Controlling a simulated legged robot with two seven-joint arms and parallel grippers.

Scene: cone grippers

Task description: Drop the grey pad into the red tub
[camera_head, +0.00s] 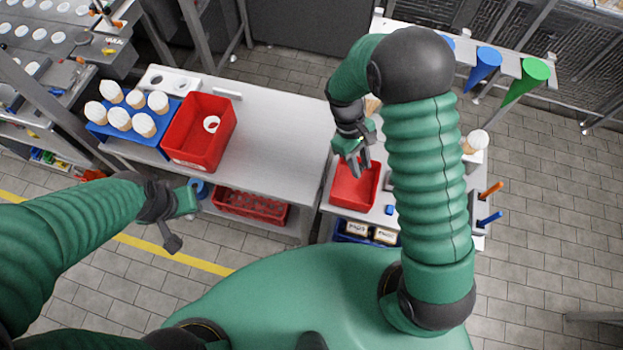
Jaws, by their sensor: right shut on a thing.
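My right gripper (358,160) is above the red tub (354,188) on the right-hand table, near the tub's far edge. It is shut on a small grey thing, which looks like the grey pad (365,158); the fingers hide most of it. The tub is shallow and its visible inside looks empty.
A deeper red bin (187,151) with a white ring inside stands on the left table, beside a blue rack (118,128) of several cones. The grey tabletop (280,140) right of the bin is clear.

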